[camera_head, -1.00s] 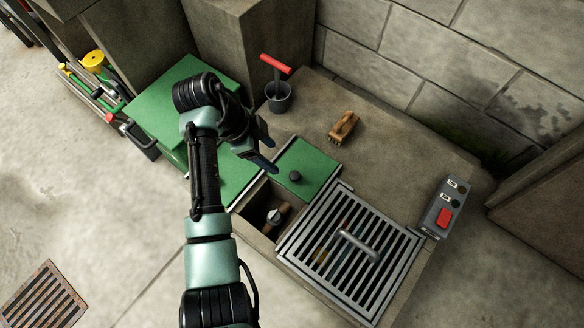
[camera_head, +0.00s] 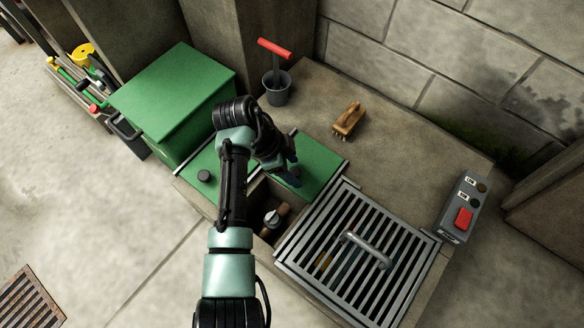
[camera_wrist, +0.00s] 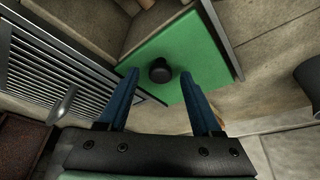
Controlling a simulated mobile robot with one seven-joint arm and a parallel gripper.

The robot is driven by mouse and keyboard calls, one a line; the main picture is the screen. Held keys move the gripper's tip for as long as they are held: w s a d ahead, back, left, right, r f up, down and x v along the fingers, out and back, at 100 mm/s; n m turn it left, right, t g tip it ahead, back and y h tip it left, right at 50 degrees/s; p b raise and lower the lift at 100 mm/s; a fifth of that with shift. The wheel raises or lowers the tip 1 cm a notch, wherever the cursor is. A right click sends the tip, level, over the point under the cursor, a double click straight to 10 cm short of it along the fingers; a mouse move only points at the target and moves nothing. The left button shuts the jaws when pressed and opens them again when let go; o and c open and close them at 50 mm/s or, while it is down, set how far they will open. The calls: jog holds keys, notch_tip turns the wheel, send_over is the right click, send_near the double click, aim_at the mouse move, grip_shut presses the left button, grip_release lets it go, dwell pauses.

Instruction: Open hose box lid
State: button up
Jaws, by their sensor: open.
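A large green box (camera_head: 160,135) with a flat green lid (camera_head: 175,88) stands at the left in the head view, its lid shut. Two small flat green covers lie beside it: a left cover (camera_head: 187,167) with a black knob (camera_head: 204,176) and a right cover (camera_head: 321,153) with a black knob (camera_head: 295,170). My gripper (camera_head: 288,181) is over the right cover, away from the large box. In the wrist view my gripper (camera_wrist: 160,92) is open and empty, its blue fingers spread, with one black knob (camera_wrist: 159,70) on a green cover between and beyond their tips. Contact cannot be told.
An open pit with a valve (camera_head: 272,217) lies between the covers. A metal grate (camera_head: 335,270) with a handle is at the right. A brush (camera_head: 349,118), a bucket (camera_head: 277,88) and a control box (camera_head: 463,208) stand around the ledge. Walls close the back.

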grip_shut()
dwell(0.3)
dwell(1.1)
